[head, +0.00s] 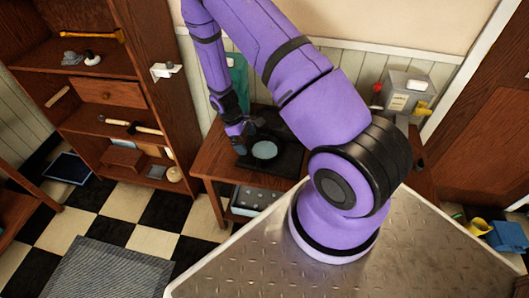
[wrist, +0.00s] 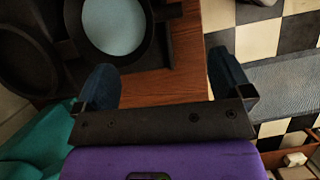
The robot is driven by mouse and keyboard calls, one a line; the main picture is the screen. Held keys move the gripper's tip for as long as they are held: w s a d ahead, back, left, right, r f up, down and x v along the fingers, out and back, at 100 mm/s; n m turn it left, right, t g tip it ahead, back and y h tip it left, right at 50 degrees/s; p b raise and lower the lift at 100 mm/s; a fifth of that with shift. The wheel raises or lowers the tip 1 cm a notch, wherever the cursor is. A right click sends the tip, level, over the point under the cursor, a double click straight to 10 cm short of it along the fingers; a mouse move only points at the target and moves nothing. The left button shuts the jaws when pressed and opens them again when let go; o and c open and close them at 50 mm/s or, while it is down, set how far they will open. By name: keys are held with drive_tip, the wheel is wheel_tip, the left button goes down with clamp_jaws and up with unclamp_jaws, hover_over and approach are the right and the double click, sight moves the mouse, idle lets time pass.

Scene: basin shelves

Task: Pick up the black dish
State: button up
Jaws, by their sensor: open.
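A round black dish (wrist: 77,32) with a pale blue disc (wrist: 113,23) inside its rim is at the top of the wrist view. In the head view the dish (head: 263,161) is on the wooden table, on or in a dark square piece (head: 288,155); I cannot tell which. My gripper (wrist: 165,80) is open, with nothing between its blue fingers. The wrist view shows bare table between the fingers, with the dish up and left of the gap. In the head view my gripper (head: 238,140) is just left of the dish, and my arm hides part of the table.
A second dark round shape (wrist: 25,68) is left of the dish. The wooden table (head: 215,160) has a bare left end. A grey box (head: 405,95) stands at the back right. Shelves (head: 105,110) with small items stand at left. A grey mat (head: 110,272) lies on the floor.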

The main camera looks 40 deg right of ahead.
sight(263, 153)
drive_tip(key=x, duration=1.1)
drive_tip(key=shift+s+d, duration=0.1)
drive_tip(key=shift+s, duration=0.1)
drive_tip(key=c, duration=1.3)
